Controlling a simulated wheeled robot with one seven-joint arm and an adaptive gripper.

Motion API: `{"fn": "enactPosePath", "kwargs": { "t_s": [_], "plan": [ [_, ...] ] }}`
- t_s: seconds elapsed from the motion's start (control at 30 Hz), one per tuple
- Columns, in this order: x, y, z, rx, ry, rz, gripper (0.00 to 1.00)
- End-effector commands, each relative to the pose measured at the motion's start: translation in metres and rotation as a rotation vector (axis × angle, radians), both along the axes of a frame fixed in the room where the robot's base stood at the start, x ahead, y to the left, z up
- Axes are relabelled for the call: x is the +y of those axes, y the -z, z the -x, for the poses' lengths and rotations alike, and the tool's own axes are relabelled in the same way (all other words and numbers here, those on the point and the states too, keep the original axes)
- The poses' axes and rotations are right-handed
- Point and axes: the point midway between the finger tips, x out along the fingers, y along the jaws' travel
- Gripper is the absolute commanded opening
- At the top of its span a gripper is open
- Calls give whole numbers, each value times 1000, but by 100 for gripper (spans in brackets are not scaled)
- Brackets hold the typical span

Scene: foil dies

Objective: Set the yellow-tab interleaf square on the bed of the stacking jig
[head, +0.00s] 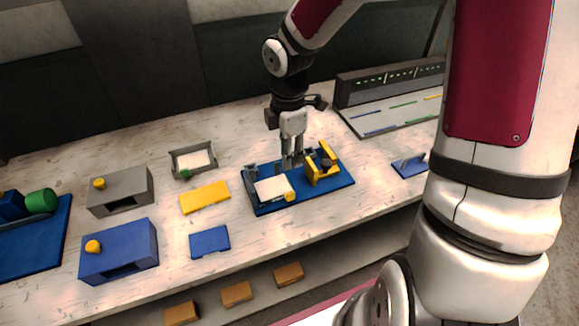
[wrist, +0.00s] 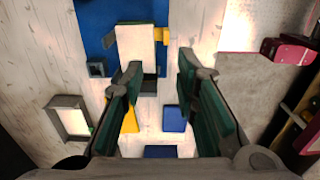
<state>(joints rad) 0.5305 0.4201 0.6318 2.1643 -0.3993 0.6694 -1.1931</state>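The white interleaf with its yellow tab (head: 273,188) lies on the left part of the blue stacking jig (head: 328,184), beside grey upright parts. Its yellow tab sits at its right front corner. In the wrist view the interleaf (wrist: 136,48) shows just beyond my fingertips, with the tab on its right side. I cannot tell whether it lies fully flat and square on the bed. My gripper (head: 291,162) is above the jig, behind the interleaf, fingers pointing down. In the wrist view my gripper (wrist: 159,66) has its fingers apart with nothing visibly held between them.
A yellow lever piece (head: 320,166) stands on the jig's right part. A grey tray (head: 176,156) holds a white sheet with a green tab. Yellow (head: 205,197) and blue (head: 210,241) pads, grey (head: 121,190) and blue (head: 120,252) boxes stand left. A dark-backed panel (head: 375,87) is behind right.

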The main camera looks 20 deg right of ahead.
Motion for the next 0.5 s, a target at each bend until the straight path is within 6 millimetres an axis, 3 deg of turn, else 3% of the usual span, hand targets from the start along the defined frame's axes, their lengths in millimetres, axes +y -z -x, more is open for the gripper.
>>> {"fn": "enactPosePath", "kwargs": {
  "t_s": [0.1,0.37,0.5],
  "plan": [
    [0,-22,0,-3,2,0,28],
    [-1,-43,1,-2,12,7,28],
    [-3,-63,11,-30,114,50,28]
  ]
}}
